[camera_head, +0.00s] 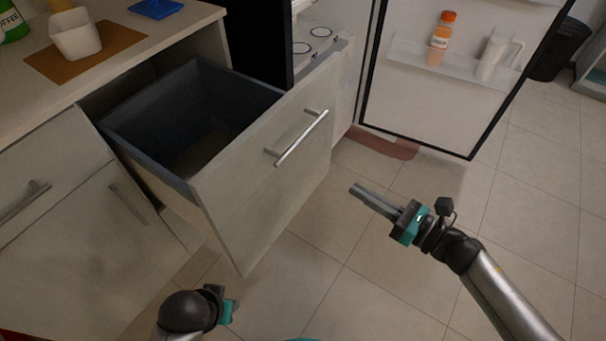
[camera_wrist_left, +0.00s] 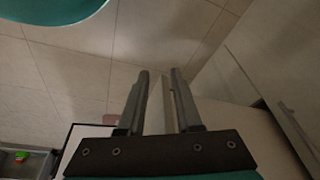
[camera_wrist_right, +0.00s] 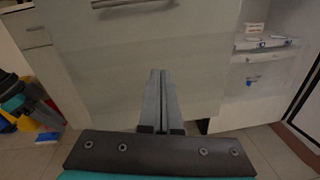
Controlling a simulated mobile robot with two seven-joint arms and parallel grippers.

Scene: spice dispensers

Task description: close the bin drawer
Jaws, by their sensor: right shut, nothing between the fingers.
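The bin drawer (camera_head: 255,170) is pulled well out of the counter in the head view. It has a pale front, a metal bar handle (camera_head: 297,138) and a dark, deep interior that looks empty. My right gripper (camera_head: 356,191) is shut and empty, in front of the drawer front and apart from the handle. In the right wrist view its closed fingers (camera_wrist_right: 159,75) point toward the pale drawer front (camera_wrist_right: 110,60). My left gripper (camera_wrist_left: 160,74) shows its two fingers apart with nothing held in the left wrist view. In the head view its fingers are hidden.
An open fridge door (camera_head: 440,80) holding an orange-capped bottle (camera_head: 442,30) stands behind the drawer. Closed cabinets (camera_head: 80,240) are on the left. The counter holds a white container (camera_head: 75,36) on a brown mat. The tiled floor (camera_head: 390,290) in front is clear.

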